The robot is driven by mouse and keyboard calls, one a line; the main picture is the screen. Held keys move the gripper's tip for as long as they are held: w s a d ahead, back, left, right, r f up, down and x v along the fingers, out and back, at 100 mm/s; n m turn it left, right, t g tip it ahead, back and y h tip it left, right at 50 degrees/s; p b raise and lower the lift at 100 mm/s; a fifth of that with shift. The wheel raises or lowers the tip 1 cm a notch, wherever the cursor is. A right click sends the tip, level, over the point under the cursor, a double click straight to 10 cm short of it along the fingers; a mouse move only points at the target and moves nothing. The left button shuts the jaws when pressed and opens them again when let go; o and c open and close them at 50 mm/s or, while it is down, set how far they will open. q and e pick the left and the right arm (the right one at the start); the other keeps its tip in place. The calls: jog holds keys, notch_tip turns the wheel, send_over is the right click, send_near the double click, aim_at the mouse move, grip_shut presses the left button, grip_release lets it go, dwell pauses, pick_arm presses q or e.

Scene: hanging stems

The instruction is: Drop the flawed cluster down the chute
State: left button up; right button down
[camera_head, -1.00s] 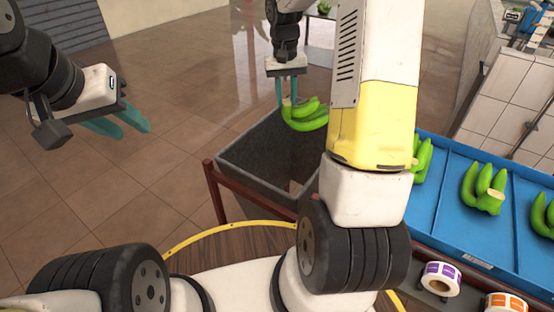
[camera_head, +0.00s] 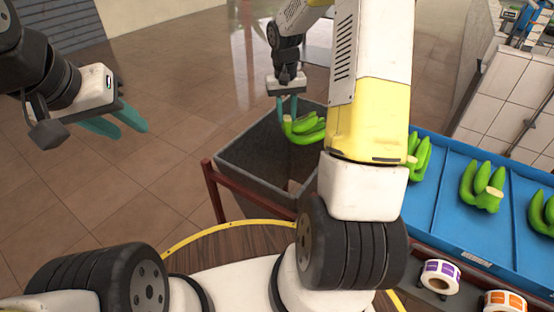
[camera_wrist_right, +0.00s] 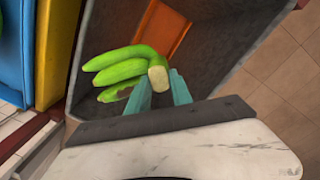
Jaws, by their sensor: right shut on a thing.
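My right gripper (camera_head: 288,108) is shut on a green banana cluster (camera_head: 305,128) and holds it over the mouth of the dark grey chute (camera_head: 245,180). In the right wrist view the cluster (camera_wrist_right: 125,66) hangs by its pale cut crown at the teal fingertips (camera_wrist_right: 162,90), with the chute's inside (camera_wrist_right: 215,35) beyond it.
A blue compartmented tray (camera_head: 448,195) at the right holds several green banana clusters (camera_head: 485,186). A dark red rail (camera_head: 245,188) runs along the chute's near side. Label rolls (camera_head: 440,277) sit below the tray. The floor at the left is clear.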

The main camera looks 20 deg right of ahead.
jog(key=c, duration=1.1)
grip_release()
jog(key=shift+o, duration=0.2)
jog(key=shift+a+r, duration=0.2)
jog(key=shift+r, duration=3.75)
jog(key=shift+r, duration=0.1)
jog(key=s+a+r+n+t, duration=0.1)
jog(key=s+a+r+t, duration=0.25)
jog(key=s+r, duration=0.85)
jog(key=s+a+t+y, duration=0.2)
jog(key=s+a, duration=0.2)
jog(key=s, duration=0.9)
jog(key=shift+s+a+n+t+y, duration=0.15)
jog(key=shift+s+n+t+y, duration=0.2)
jog(key=shift+s+n+y, duration=0.05)
